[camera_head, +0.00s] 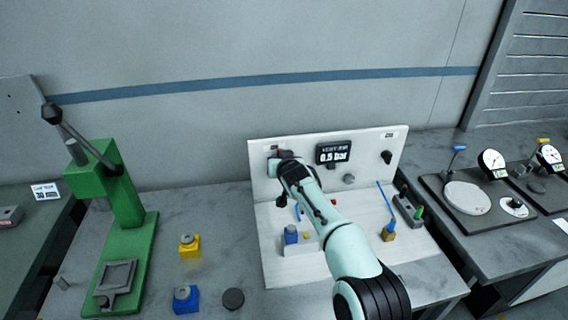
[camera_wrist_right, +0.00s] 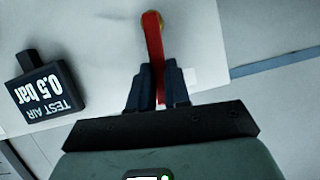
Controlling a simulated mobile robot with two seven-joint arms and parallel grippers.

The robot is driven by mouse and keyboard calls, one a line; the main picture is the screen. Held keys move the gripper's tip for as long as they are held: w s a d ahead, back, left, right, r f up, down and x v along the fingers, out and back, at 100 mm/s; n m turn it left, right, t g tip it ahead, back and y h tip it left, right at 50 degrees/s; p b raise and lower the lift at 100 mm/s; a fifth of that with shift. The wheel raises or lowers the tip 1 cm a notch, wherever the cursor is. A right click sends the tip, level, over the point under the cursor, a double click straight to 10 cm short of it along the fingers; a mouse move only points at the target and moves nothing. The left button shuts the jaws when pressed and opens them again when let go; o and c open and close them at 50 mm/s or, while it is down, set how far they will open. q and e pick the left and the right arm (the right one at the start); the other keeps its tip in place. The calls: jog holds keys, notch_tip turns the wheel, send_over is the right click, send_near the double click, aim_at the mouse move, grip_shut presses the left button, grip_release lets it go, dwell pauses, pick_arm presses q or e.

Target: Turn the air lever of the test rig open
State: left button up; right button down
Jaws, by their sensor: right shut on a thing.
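The test rig (camera_head: 365,146) is a white upright back panel with a white base plate. My right gripper (camera_wrist_right: 158,92) is shut on the lever's near end, one dark finger on each side. In the head view my right arm and gripper (camera_head: 281,156) cover most of the lever at the panel's upper left.
A blue block (camera_head: 291,235) stands on the rig base under my arm. A green press (camera_head: 125,195) stands at left, with a yellow block (camera_head: 189,246) and a blue block (camera_head: 186,299) beside it. Dial gauges (camera_head: 491,162) stand at right. The bench between press and rig is mostly clear.

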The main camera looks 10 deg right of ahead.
pick_arm(q)
jog(key=shift+s, duration=0.3)
pick_arm(e)
jog(key=shift+a+r+n+h, duration=0.15)
jog(key=shift+a+n+h, duration=0.25)
jog(key=shift+a+n, duration=0.1)
jog(key=shift+d, duration=0.1)
jog(key=c, duration=1.1)
grip_release()
pick_arm(q)
jog(key=shift+f, duration=0.1)
notch_tip(320, 180, down, 7)
jog(key=s+b, duration=0.1)
jog(key=b, duration=0.6)
jog(key=shift+s+b, duration=0.15)
jog(key=shift+b, duration=0.2)
pick_arm(e)
jog(key=shift+v, duration=6.65)
pick_arm(q)
jog(key=shift+s+f, duration=0.1)
